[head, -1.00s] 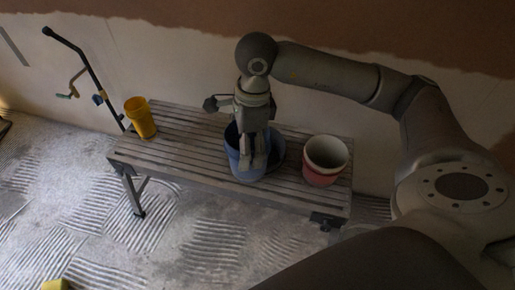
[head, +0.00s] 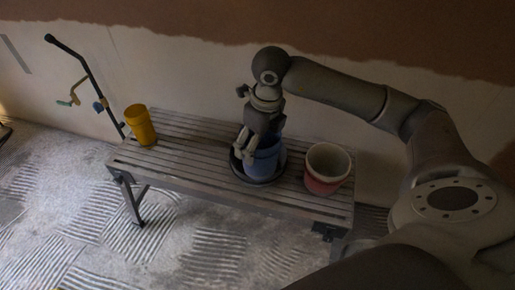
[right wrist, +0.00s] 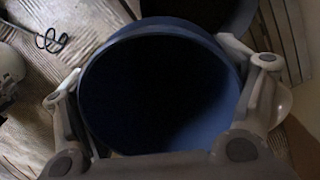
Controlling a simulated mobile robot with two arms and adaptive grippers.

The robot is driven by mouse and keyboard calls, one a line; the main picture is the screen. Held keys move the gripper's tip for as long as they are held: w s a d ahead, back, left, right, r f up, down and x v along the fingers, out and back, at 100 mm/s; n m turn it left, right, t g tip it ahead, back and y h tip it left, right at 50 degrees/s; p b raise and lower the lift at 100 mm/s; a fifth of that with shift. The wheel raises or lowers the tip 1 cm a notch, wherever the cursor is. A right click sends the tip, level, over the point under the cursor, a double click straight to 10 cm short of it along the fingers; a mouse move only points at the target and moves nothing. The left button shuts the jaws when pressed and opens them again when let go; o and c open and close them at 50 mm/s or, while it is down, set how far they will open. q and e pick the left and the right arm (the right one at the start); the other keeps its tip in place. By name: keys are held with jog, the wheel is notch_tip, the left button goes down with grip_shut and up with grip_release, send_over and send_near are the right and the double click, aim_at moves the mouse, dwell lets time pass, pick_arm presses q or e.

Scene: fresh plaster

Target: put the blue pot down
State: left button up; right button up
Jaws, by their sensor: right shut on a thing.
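The blue pot (head: 264,160) is at the middle right of the slatted bench in the head view. It stands in or just above a dark round saucer (head: 238,168); I cannot tell whether its base touches. My right gripper (head: 247,149) is shut on the pot from above. In the right wrist view the blue pot (right wrist: 160,90) fills the space between the two fingers, its open mouth facing the camera and its inside dark. My left gripper is not in view.
A pale-rimmed red pot (head: 325,182) stands close to the right on the slatted bench (head: 190,140). A yellow pot (head: 140,125) stands at the bench's left end. The bench is clear between the yellow pot and the saucer. A plastered wall (head: 200,70) rises behind.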

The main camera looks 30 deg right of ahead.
jog(key=w, duration=0.1)
jog(key=w+d+f, duration=0.1)
jog(key=w+d, duration=0.1)
jog(key=shift+f, duration=0.3)
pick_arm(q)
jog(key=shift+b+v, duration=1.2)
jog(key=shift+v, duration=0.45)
pick_arm(e)
jog(key=w+d+f, duration=0.2)
jog(key=w+f, duration=0.2)
jog(key=f, duration=0.5)
jog(key=shift+d, duration=0.25)
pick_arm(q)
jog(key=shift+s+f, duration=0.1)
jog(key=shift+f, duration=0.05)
pick_arm(e)
jog(key=shift+w+f, duration=0.1)
jog(key=shift+f, duration=0.25)
jog(key=o, duration=1.1)
jog(key=shift+r, duration=0.1)
